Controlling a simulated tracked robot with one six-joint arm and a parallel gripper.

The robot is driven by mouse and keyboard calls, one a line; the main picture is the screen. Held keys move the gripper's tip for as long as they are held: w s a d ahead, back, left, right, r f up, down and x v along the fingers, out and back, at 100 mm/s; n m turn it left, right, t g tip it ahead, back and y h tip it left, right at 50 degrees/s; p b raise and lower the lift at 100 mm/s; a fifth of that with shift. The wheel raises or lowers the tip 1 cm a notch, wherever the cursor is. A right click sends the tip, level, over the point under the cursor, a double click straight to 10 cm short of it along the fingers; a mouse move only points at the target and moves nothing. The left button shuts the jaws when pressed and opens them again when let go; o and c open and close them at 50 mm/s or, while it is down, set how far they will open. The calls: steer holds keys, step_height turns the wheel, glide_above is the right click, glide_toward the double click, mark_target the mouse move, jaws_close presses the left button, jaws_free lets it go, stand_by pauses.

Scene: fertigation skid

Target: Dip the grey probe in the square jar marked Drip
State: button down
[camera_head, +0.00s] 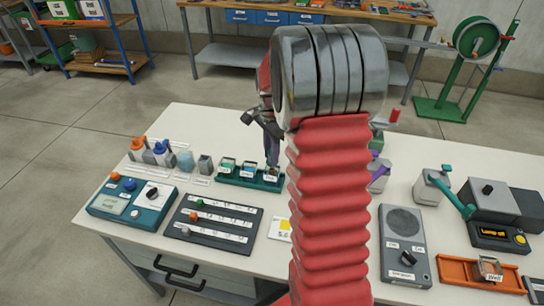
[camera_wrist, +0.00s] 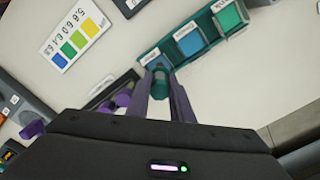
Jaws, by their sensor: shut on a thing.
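My gripper (camera_head: 271,140) is over the right end of a teal rack (camera_head: 238,181), pointing down. The rack holds a row of small square jars: a green one (camera_head: 227,164), a blue one (camera_head: 249,169) and an end jar (camera_head: 271,175). The probe's lower end is at the end jar's mouth; I cannot tell how deep it reaches.
Left of the rack stand an orange probe (camera_head: 138,143), a blue probe (camera_head: 161,146) and a grey holder (camera_head: 205,163). A teal meter (camera_head: 132,203) and a dark slotted panel (camera_head: 213,222) lie in front. A colour chart (camera_wrist: 78,45) lies near the rack. The table behind the rack is clear.

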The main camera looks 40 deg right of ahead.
steer(key=shift+r, duration=3.05)
